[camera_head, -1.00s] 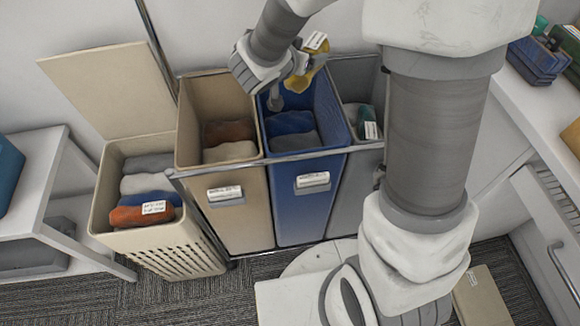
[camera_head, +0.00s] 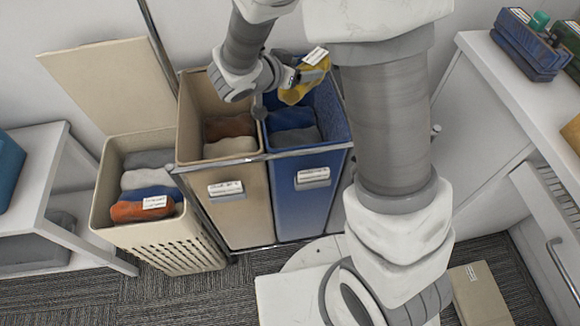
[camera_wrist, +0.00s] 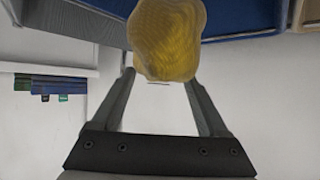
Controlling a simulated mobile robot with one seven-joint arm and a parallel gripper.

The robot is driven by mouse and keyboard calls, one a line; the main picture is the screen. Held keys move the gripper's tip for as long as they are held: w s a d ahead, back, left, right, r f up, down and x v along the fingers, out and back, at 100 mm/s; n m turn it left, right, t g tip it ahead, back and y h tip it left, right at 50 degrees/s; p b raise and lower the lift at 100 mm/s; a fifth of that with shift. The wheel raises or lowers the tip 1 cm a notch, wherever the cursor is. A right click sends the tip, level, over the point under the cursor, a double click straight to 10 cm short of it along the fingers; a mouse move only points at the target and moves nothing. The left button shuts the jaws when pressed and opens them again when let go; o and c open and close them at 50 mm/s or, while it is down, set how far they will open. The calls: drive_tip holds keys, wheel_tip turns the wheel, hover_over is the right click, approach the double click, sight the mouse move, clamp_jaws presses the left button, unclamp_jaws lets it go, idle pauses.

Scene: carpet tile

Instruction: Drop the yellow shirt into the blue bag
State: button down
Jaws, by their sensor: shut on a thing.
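The yellow shirt (camera_head: 305,82) is a small folded bundle with a white tag. My gripper (camera_head: 293,75) is shut on it and holds it at the upper part of the blue bag (camera_head: 309,176), over its opening. In the wrist view the shirt (camera_wrist: 167,40) sits between the fingertips of my gripper (camera_wrist: 163,78), with the blue bag's edge (camera_wrist: 240,22) behind it. The blue bag holds folded dark blue and grey cloths and has a white label on its front. How far the shirt is above the rim is hard to tell.
A beige bag (camera_head: 242,205) with brown and cream cloths stands directly left of the blue bag. A slotted beige hamper (camera_head: 178,250) with folded clothes is further left. My arm hides much of the area right of the blue bag. A white counter (camera_head: 500,85) is at right.

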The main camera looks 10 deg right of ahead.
drive_tip(key=shift+f, duration=0.2)
unclamp_jaws()
drive_tip(key=p+v, duration=0.1)
drive_tip(key=v, duration=1.6)
drive_tip(key=shift+r, duration=0.15)
drive_tip(key=shift+s+a, duration=0.1)
drive_tip(key=shift+a, duration=0.05)
